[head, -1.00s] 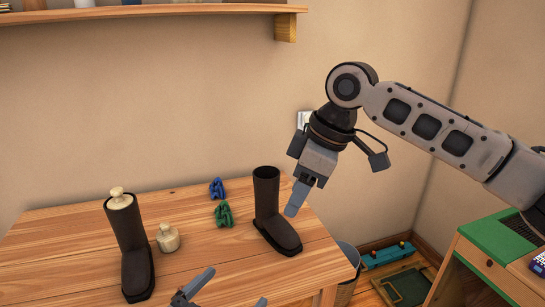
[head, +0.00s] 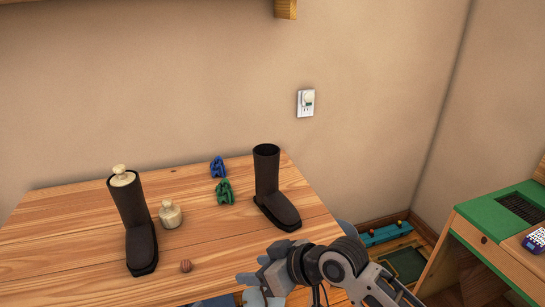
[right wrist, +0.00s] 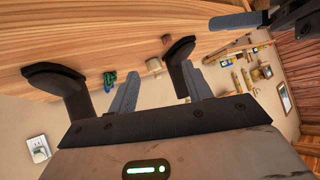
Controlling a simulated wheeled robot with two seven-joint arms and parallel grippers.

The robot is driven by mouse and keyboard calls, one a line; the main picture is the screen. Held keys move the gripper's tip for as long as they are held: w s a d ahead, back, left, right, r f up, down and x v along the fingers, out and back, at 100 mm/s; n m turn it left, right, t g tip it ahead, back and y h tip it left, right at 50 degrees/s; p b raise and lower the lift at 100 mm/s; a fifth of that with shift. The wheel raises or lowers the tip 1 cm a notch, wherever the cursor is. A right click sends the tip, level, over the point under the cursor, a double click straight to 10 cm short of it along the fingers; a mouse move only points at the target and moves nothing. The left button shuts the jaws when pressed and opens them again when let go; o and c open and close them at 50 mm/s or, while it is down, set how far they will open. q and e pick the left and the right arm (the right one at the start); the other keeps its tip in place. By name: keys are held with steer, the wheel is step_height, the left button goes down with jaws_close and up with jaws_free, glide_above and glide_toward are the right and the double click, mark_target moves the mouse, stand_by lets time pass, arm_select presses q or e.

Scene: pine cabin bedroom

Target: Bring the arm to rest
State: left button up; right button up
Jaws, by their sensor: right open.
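My right gripper (head: 248,288) is low in the head view, by the front right of the wooden table (head: 75,225). In the right wrist view its two fingers stand apart with nothing between them (right wrist: 160,90). A blue-grey piece, probably a finger of my left gripper (right wrist: 238,20), shows at the top right of that view; its jaw state cannot be told. A dark boot (head: 268,185) stands upright on the table's right part, clear of my right gripper. Another dark boot (head: 136,225) stands at the left with a cream knobbed piece (head: 122,177) in its top.
A cream knobbed piece (head: 171,214), blue (head: 217,167) and green (head: 224,192) small items and a brownish ball (head: 186,266) are on the table. A green-topped desk (head: 480,215) stands at right. A wall outlet (head: 306,103) is above.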

arm_select(q)
steer(key=s+a+f+n+g+y, duration=0.2)
steer(key=s+a+f+y, duration=0.1)
steer(key=s+f, duration=0.4)
steer(key=shift+s+a+f+g+y, duration=0.3)
steer(key=shift+a+f, duration=0.25)
steer(key=shift+a, duration=0.25)
arm_select(e)
steer(key=s+d+f+m+t+h, duration=0.5)
steer(key=s+d+f, duration=0.8)
steer(key=s+d, duration=0.3)
steer(key=shift+s+d+f+m+h, duration=0.2)
steer(key=shift+d+m+h, duration=0.5)
steer(key=shift+m, duration=0.4)
